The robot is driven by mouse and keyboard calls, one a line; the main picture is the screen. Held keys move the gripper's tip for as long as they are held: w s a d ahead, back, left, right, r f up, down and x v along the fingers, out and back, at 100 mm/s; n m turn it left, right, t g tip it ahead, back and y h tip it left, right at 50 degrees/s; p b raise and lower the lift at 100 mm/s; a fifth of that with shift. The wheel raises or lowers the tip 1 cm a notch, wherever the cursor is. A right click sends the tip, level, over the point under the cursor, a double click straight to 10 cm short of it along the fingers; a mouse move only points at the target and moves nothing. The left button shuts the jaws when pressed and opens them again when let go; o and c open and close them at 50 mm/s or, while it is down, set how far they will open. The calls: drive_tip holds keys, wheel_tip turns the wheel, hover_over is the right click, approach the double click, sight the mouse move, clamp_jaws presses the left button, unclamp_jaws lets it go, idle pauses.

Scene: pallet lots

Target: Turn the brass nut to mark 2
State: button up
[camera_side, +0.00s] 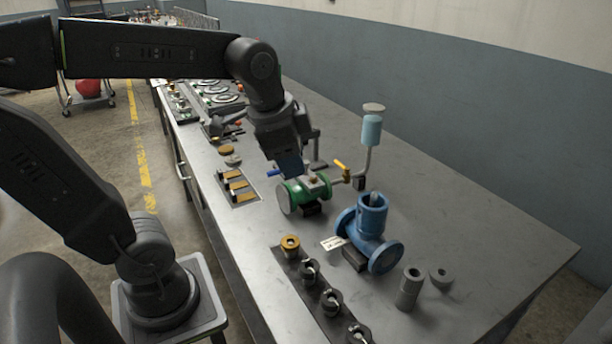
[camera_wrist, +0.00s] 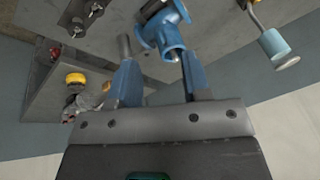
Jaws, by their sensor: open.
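A brass-coloured ring-shaped piece (camera_side: 290,243) sits at the far end of a dark strip (camera_side: 318,309) near the table's front edge; it looks like the brass nut, but I cannot be sure. No mark 2 is legible. My gripper (camera_side: 291,173) points down just behind the green flanged valve body (camera_side: 296,194), well apart from the ring-shaped piece. Whether it touches the green body cannot be told. In the wrist view, my gripper (camera_wrist: 162,80) shows two blue fingers spread apart with nothing between them. The brass piece is not clear in that view.
A blue flanged valve (camera_side: 372,215) stands to the right, also seen in the wrist view (camera_wrist: 163,27), with a small white label (camera_side: 333,243) beside it. Grey cylinders (camera_side: 408,289) stand at the right. A light-blue canister on a bent pipe (camera_side: 371,130) rises behind. The right table area is clear.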

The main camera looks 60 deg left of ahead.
drive_tip(key=w+a+m+g, duration=0.2)
drive_tip(key=w+a+m, duration=0.4)
drive_tip(key=w+a, duration=0.15)
drive_tip(key=m+g, duration=0.2)
drive_tip(key=m, duration=0.6)
approach(314, 177)
wheel_tip(314, 177, down, 9)
drive_tip(key=shift+a+r, duration=0.1)
drive_tip(key=shift+c, duration=0.2)
clamp_jaws()
